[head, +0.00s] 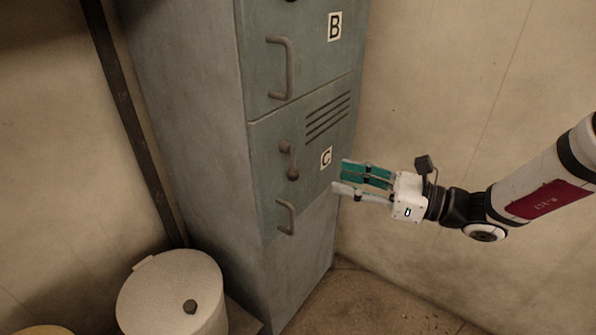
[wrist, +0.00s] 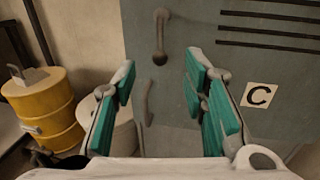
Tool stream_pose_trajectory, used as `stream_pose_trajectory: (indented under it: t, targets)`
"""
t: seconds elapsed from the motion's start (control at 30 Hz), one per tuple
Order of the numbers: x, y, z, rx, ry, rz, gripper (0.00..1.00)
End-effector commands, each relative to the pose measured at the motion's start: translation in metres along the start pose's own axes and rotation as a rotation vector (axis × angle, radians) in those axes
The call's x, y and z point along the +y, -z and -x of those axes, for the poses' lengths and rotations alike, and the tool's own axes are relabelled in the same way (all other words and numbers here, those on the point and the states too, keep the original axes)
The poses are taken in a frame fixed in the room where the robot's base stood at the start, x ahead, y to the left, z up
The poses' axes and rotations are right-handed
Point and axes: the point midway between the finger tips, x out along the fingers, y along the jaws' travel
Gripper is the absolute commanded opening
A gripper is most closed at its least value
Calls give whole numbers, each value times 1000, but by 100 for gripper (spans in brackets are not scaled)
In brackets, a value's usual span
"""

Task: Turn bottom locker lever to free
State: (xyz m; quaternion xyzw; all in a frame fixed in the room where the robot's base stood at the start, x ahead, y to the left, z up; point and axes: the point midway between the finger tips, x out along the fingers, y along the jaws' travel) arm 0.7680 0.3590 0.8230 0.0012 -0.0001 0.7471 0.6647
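The bottom locker door (head: 312,179) carries a "C" label (head: 326,158) and is closed. Its small lever (head: 289,160) is near the left edge of the door, close to vertical, with rounded ends. In the wrist view the lever (wrist: 160,38) hangs down, ahead of and between the finger directions. Below it is the fixed pull handle (head: 286,216), also seen in the wrist view (wrist: 149,103). My gripper (head: 340,175) is open and empty, with green finger pads. It is to the right of the lever, apart from it.
The door "B" (head: 305,60) with its handle (head: 284,68) is above. A pale lidded bin (head: 172,290) stands left of the locker. A yellow drum (wrist: 45,105) shows at left in the wrist view. A wall is close on the right.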

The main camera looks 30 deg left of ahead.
Motion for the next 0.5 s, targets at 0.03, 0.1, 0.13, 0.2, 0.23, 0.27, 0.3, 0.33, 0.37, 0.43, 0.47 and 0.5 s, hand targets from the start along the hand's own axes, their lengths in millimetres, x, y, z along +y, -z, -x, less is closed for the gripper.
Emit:
stream_pose_trajectory:
  t: [0.03,0.1,0.13,0.2,0.23,0.27,0.3,0.33,0.37,0.43,0.47,0.5]
  targets:
    - [1,2,-11,1,-6,2,40]
    - [2,2,-26,0,-6,1,40]
    - [1,2,-31,0,-6,2,40]
    - [1,2,-45,1,-6,3,40]
    - [1,2,-51,0,-5,2,40]
    - [2,2,-57,0,-5,2,40]
    - [1,2,-64,2,-5,3,40]
    - [1,2,-69,1,-4,3,40]
    - [1,2,-74,1,-4,3,40]
    - [1,2,-84,1,-4,2,40]
    - [1,2,-88,2,-3,2,40]
    - [1,2,-92,2,-3,2,40]
